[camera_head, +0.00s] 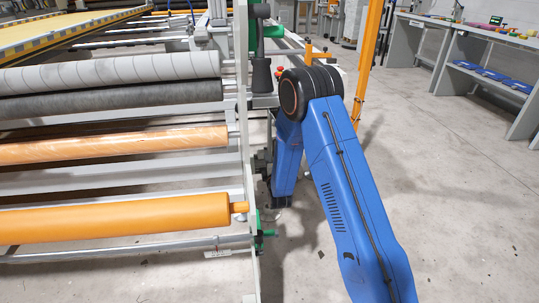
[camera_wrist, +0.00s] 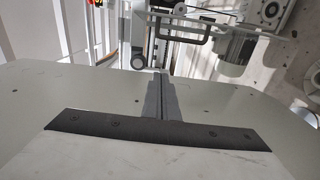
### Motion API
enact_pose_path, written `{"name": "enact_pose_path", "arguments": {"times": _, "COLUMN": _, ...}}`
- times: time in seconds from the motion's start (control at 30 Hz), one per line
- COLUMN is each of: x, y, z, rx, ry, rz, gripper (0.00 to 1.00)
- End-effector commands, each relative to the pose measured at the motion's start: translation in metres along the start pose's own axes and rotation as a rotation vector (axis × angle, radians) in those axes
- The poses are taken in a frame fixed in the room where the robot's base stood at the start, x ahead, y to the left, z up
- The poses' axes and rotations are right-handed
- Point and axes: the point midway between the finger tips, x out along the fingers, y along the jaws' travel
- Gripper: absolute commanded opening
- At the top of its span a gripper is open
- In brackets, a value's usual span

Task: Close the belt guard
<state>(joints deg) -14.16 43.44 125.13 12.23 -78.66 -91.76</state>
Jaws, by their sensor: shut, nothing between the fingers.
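A broad pale grey-green panel (camera_wrist: 65,92) with rounded corners and small fasteners fills the middle of the wrist view; it looks like the belt guard. Whether it is open or closed I cannot tell. My gripper (camera_wrist: 158,78) is shut and empty, its dark fingers pointing over the panel to its far edge. I cannot tell whether they touch the panel. In the head view my blue arm bends down beside the end frame of the gantry. My gripper is hidden there, and I cannot make out the guard.
Beyond the panel are a grey motor (camera_wrist: 236,50) and a grey bracket-like bar (camera_wrist: 182,40). The gantry's orange roller (camera_head: 115,220) and grey fabric roll (camera_head: 110,72) lie left of my arm. A yellow post (camera_head: 369,60) stands behind it. The floor at right is clear up to the workbenches (camera_head: 475,65).

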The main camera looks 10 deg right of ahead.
Motion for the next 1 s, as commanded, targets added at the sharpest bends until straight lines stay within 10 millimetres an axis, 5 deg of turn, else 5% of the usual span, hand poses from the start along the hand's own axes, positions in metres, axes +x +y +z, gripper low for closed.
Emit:
{"name": "enact_pose_path", "arguments": {"times": 0.53, "x": 0.092, "y": 0.001, "z": 0.001, "rx": 0.002, "ry": 0.0, "rz": 0.002, "gripper": 0.0}}
{"name": "enact_pose_path", "arguments": {"times": 0.7, "x": 0.096, "y": 0.0, "z": 0.025, "rx": 0.001, "ry": -0.002, "rz": -0.001, "gripper": 0.0}}
{"name": "enact_pose_path", "arguments": {"times": 1.0, "x": 0.1, "y": 0.0, "z": 0.039, "rx": 0.002, "ry": 0.0, "rz": -0.001, "gripper": 0.0}}
